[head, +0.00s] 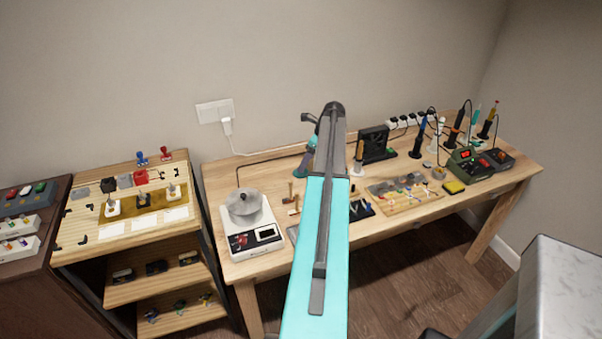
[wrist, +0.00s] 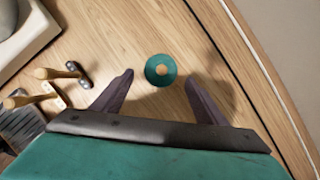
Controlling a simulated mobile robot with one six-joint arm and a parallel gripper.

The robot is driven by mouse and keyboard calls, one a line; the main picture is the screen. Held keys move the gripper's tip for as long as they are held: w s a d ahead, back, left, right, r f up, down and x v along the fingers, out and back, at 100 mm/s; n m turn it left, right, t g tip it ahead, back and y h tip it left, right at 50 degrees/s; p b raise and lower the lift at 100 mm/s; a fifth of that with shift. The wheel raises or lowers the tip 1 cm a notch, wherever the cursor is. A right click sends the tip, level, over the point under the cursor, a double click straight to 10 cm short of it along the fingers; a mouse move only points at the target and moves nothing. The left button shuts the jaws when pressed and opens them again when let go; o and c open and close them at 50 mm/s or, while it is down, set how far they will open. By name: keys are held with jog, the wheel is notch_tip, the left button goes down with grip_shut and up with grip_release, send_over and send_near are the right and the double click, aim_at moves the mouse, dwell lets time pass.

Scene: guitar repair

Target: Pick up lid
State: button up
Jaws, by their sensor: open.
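A grey, domed metal lid with a small knob (head: 243,204) sits on the white device with a control panel (head: 252,241) at the left end of the workbench. My gripper (wrist: 159,76) is open, its dark fingers pointing down at the bench top, to the right of that device. Between its fingertips in the wrist view lies a teal ring-shaped disc (wrist: 151,73) with a pale centre; I cannot tell whether it is a lid. The fingers appear apart from it and hold nothing. In the head view my arm hides part of the bench.
Small wooden-handled hammers (wrist: 60,73) lie left of my gripper in the wrist view. Pens and soldering tools (head: 436,137) stand at the right of the workbench (head: 225,180). A wooden shelf unit (head: 75,240) stands at the left. The wall is close behind.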

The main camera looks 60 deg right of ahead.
jog(key=shift+p+x, duration=0.9)
jog(key=shift+x, duration=1.65)
jog(key=shift+d, duration=0.15)
jog(key=shift+r, duration=0.1)
jog(key=c, duration=1.3)
jog(key=shift+c, duration=0.2)
